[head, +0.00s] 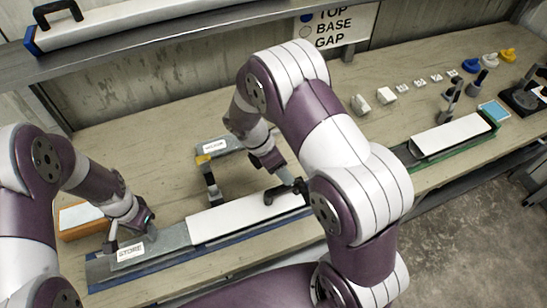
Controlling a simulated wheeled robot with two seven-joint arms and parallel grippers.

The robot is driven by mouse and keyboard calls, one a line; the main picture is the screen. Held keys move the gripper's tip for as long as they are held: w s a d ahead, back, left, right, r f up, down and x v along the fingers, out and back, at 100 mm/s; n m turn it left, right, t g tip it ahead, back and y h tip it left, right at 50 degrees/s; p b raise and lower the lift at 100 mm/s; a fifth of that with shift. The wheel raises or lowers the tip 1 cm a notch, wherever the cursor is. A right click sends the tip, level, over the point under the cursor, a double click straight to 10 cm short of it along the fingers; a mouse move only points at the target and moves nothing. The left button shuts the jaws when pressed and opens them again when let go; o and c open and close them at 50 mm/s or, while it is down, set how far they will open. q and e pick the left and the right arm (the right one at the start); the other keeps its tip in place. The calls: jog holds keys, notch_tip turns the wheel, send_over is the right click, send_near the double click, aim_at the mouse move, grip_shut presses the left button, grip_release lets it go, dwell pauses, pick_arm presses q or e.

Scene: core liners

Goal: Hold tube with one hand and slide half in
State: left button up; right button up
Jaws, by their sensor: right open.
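A long grey tube (172,240) with a STORE label lies in a blue-edged rack at the front left of the bench. A white half (240,216) lies lengthwise in line with it, its left end meeting the grey piece. My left gripper (130,236) is down at the grey tube near the label; its fingers are too small to tell whether they grip. My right gripper (286,191) is open, low over the right part of the white half. My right arm hides what lies beyond its right end. A second white half (450,136) lies in a green-edged rack at right.
An orange box (82,218) stands behind my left gripper. A grey labelled piece (222,145) and a yellow-topped post (209,178) stand behind the white half. White blocks (388,95), coloured caps (490,60) and a black stand (522,98) are at right. A shelf overhangs the back.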

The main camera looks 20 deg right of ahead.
jog(key=x, duration=0.7)
grip_shut()
dwell(0.6)
pick_arm(q)
jog(key=shift+o, duration=0.3)
